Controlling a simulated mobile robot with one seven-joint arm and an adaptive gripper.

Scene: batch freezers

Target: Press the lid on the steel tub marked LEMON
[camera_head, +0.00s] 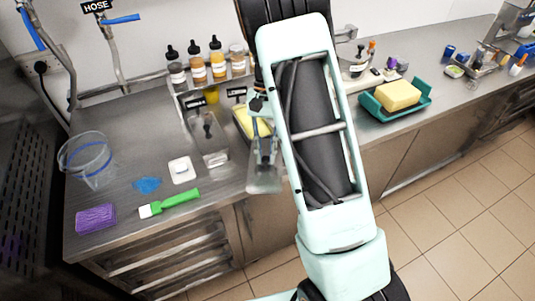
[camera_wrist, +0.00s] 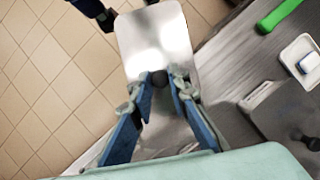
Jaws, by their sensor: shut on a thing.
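My gripper (camera_wrist: 162,84) is shut on the black knob of a flat steel lid (camera_wrist: 155,40) with rounded corners. In the head view the lid (camera_head: 264,180) hangs at the counter's front edge, partly over the floor. My gripper (camera_head: 262,142) is above it there. An uncovered tub with yellow contents (camera_head: 241,118) stands behind and left of my gripper, partly hidden by my arm. A label (camera_head: 236,92) behind it is too small to read surely. Left of it, another steel tub has its lid on (camera_head: 212,150), with a black knob and another label (camera_head: 195,103).
Several dropper bottles (camera_head: 198,70) stand behind the tubs. A white dish (camera_head: 182,169), blue spill (camera_head: 147,184), green brush (camera_head: 172,203), purple sponge (camera_head: 96,218) and clear jug (camera_head: 86,158) are at left. A teal tray (camera_head: 425,102) with a yellow block (camera_head: 397,95) is at right.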

